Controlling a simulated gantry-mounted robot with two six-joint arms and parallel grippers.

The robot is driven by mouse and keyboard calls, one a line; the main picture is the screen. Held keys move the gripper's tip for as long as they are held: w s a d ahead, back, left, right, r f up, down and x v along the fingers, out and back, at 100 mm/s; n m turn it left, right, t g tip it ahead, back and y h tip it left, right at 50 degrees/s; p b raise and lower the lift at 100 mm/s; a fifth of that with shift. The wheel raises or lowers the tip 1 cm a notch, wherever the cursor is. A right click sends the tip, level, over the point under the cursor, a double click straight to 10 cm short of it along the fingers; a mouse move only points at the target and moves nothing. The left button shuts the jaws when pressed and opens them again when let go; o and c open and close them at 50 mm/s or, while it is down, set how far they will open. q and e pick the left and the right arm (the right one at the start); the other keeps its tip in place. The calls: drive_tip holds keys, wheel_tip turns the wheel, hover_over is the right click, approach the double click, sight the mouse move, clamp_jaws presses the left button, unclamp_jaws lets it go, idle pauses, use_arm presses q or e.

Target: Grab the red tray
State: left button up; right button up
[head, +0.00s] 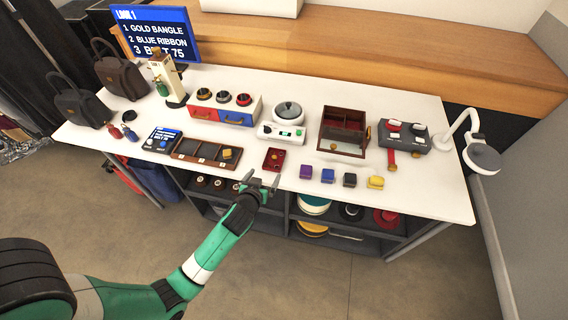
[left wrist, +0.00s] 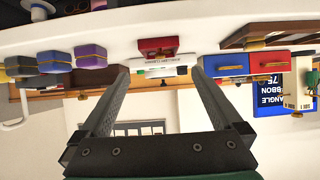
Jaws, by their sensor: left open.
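The red tray (head: 267,165) is a small square dish lying on the white table, with a small gold item in it. My left gripper (head: 263,180) is at the table's front edge, just in front of the tray, with its fingers apart and nothing between them. In the left wrist view, which is upside down, the red tray (left wrist: 158,47) shows beyond and between the two fingertips of the open gripper (left wrist: 160,70). The fingers do not appear to touch it. My right gripper is in neither view.
A brown compartment tray (head: 190,156) lies left of the red tray. Purple (head: 306,172), blue, black and yellow small boxes stand to its right. A white scale (head: 283,133) and a drawer unit (head: 222,116) stand behind. Shelves with hats are under the table.

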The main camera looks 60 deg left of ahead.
sight(274, 159)
use_arm(q)
drive_tip(key=b+x, duration=0.2)
drive_tip(key=x, duration=0.2)
drive_tip(key=shift+w+a+f, duration=0.15)
drive_tip(key=shift+w+a, duration=0.05)
drive_tip(key=shift+a, duration=0.05)
drive_tip(key=shift+w+a+f+b, duration=0.3)
drive_tip(key=shift+w+a+b, duration=0.4)
drive_tip(key=shift+w+a, duration=0.2)
drive_tip(key=shift+f, duration=0.1)
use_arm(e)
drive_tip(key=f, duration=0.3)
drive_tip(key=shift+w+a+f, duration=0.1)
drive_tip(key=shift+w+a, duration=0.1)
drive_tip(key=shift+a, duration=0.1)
use_arm(q)
drive_tip(key=b+x, duration=0.3)
drive_tip(key=x, duration=0.2)
drive_tip(key=shift+f, duration=0.1)
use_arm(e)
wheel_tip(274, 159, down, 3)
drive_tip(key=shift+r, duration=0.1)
use_arm(q)
drive_tip(key=shift+d, duration=0.1)
drive_tip(key=shift+c, duration=0.2)
drive_tip(key=c, duration=1.1)
drive_tip(key=shift+o, duration=0.2)
